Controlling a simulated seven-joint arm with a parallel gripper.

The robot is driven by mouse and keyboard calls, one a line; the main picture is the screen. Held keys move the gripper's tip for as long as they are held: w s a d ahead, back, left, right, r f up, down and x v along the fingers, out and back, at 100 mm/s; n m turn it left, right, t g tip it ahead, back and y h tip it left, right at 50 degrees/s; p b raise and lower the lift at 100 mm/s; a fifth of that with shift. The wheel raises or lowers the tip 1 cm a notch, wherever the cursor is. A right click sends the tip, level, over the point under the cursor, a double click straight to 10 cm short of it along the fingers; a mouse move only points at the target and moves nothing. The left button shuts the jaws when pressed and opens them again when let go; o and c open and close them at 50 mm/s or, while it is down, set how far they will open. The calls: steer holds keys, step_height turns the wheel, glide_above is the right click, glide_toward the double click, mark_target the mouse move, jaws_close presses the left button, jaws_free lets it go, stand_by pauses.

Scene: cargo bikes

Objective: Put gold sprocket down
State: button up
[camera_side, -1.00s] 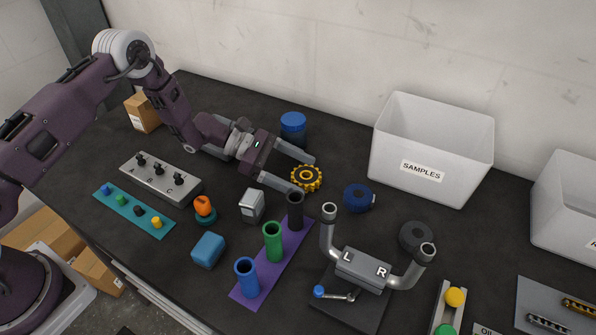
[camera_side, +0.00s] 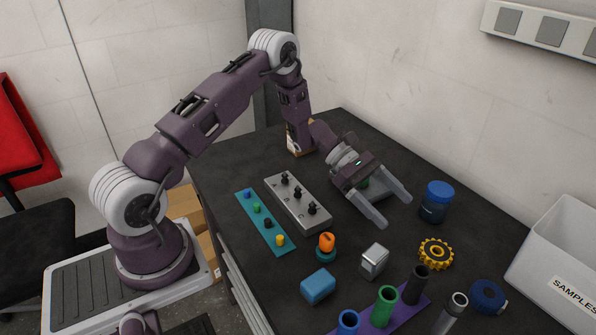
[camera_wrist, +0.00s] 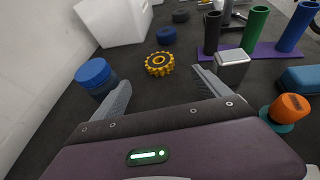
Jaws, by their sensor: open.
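The gold sprocket (camera_side: 436,254) lies flat on the dark table, free of my gripper. It also shows in the wrist view (camera_wrist: 159,64), ahead of and between my fingertips. My gripper (camera_side: 396,212) is open and empty, to the left of the sprocket and apart from it. Its two fingers also show in the wrist view (camera_wrist: 162,82), spread wide with nothing between them.
A blue-lidded jar (camera_side: 436,202) stands close to one finger. A silver box (camera_side: 374,261) is on the other side. A blue tape roll (camera_side: 487,296) and the white SAMPLES bin (camera_side: 560,262) are beyond the sprocket. Purple mat tubes (camera_side: 384,306) stand nearby.

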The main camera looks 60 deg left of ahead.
steer(key=s+d+r+m+g+y, duration=0.2)
steer(key=s+r+m, duration=0.35)
steer(key=r, duration=0.35)
steer(key=s+d+r+m+g+y, duration=0.1)
steer(key=s+d+r+m+y, duration=0.15)
steer(key=s+r+m, duration=0.4)
steer(key=s+a+r+m+t+y, duration=0.1)
steer(key=s+a+r+m+y, duration=0.1)
steer(key=s, duration=0.4)
steer(key=s+a+r+m+t+y, duration=0.2)
steer(key=s+a+m+y, duration=0.1)
steer(key=s, duration=0.4)
steer(key=s+a+r+m+t+y, duration=0.2)
steer(key=s+m+y, duration=0.1)
steer(key=s, duration=0.4)
steer(key=shift+s+a+r+m, duration=0.2)
steer(key=shift+s+r+m, duration=0.05)
steer(key=shift+r+m, duration=0.15)
